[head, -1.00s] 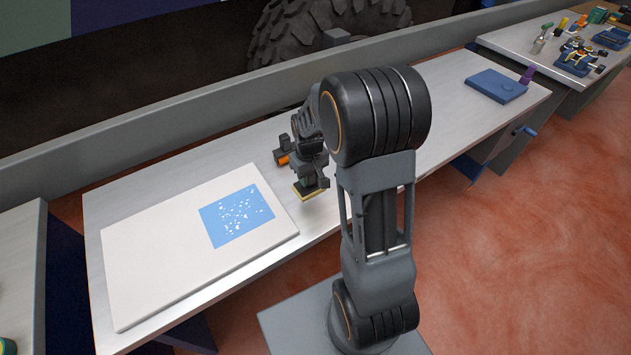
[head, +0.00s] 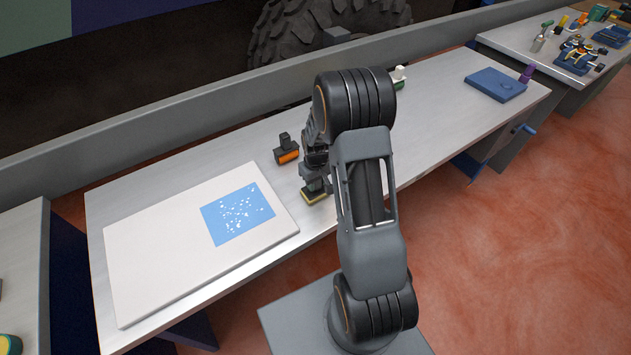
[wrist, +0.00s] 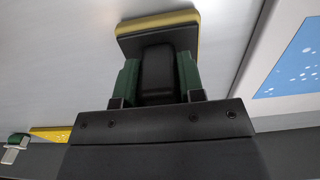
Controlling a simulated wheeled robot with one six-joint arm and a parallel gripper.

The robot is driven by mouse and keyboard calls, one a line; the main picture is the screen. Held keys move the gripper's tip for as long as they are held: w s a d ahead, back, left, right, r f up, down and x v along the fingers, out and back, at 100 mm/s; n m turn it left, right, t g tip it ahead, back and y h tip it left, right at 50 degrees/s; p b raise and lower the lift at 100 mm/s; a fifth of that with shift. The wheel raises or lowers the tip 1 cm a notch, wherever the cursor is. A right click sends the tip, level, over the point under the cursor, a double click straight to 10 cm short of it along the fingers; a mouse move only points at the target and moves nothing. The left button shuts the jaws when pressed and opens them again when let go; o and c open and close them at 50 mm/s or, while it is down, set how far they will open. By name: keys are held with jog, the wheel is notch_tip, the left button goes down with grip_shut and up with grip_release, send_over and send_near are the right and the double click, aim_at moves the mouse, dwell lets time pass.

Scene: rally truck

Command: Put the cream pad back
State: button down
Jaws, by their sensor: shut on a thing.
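My gripper (head: 314,185) is shut on a pad block with a dark back and a yellowish-cream edge. In the wrist view its green fingers (wrist: 157,75) grip the dark handle of the pad (wrist: 157,26). In the head view the pad (head: 314,198) is low over the metal bench, just right of the white board; I cannot tell whether it touches the bench. The pad's underside is hidden. The white board (head: 160,253) carries a blue patch with white specks (head: 238,213); the board's edge also shows at the right of the wrist view (wrist: 262,60).
A black and orange tool (head: 287,150) stands on the bench (head: 440,122) behind my gripper. A white and green item (head: 399,75) shows behind my arm. A blue tray (head: 495,85) and a purple object (head: 527,74) are at the far right. The bench between is mostly clear.

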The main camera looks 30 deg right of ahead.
jog(key=shift+f, duration=0.1)
jog(key=shift+f, duration=0.15)
jog(key=c, duration=0.7)
grip_release()
jog(key=shift+c, duration=0.2)
jog(key=shift+w+r, duration=0.1)
jog(key=shift+r, duration=0.45)
notch_tip(320, 180, up, 14)
jog(key=b, duration=0.2)
jog(key=s+a+r+t, duration=0.1)
jog(key=s+a+r, duration=0.1)
jog(key=s, duration=0.3)
jog(key=s+a+r+t, duration=0.1)
jog(key=s+a+r, duration=0.2)
jog(key=s, duration=0.3)
jog(key=s+a+r+m+t, duration=0.1)
jog(key=s+a+r+t, duration=0.1)
jog(key=s+a, duration=0.2)
jog(key=shift+s+a+r, duration=0.3)
jog(key=shift+s, duration=0.35)
